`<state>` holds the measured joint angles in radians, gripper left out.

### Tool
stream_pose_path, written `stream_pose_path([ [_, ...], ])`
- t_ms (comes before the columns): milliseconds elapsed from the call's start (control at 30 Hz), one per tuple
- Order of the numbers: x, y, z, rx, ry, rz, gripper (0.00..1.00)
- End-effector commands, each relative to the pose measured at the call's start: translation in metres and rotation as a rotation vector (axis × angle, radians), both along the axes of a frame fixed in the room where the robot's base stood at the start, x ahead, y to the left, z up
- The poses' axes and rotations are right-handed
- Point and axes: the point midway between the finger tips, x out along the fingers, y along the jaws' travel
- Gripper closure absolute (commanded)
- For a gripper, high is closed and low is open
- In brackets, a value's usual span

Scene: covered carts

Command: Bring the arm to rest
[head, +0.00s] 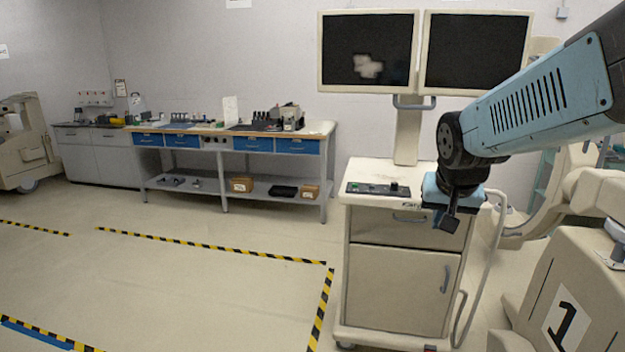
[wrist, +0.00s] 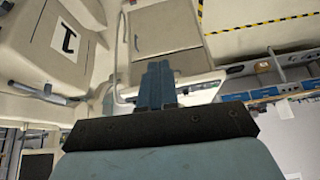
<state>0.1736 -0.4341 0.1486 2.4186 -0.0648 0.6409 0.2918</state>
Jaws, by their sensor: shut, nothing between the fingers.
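My arm reaches in from the right side of the head view, with its blue and black links bent down at the wrist. My gripper (head: 449,222) hangs in front of the upper part of a cream cart with two monitors. In the wrist view the gripper's blue fingers (wrist: 158,84) lie together, shut and empty. I cannot tell the gap between the gripper and the cart front.
The cream cart (head: 400,285) carries two dark monitors (head: 368,50). A cream machine marked 1 (head: 590,280) stands close at the right. A workbench (head: 230,130) lines the back wall. Floor inside the striped tape (head: 210,245) at left is clear.

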Motion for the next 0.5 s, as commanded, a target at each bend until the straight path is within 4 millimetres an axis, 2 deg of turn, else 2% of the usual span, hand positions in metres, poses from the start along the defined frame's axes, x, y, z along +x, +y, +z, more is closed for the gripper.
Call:
stream_pose_path([
  [100, -0.034, 0.005, 0.012, -0.014, 0.005, 0.063, 1.00],
  [300, -0.085, 0.009, 0.022, -0.023, 0.021, 0.174, 1.00],
  [500, -0.116, 0.012, 0.025, -0.021, 0.031, 0.250, 1.00],
])
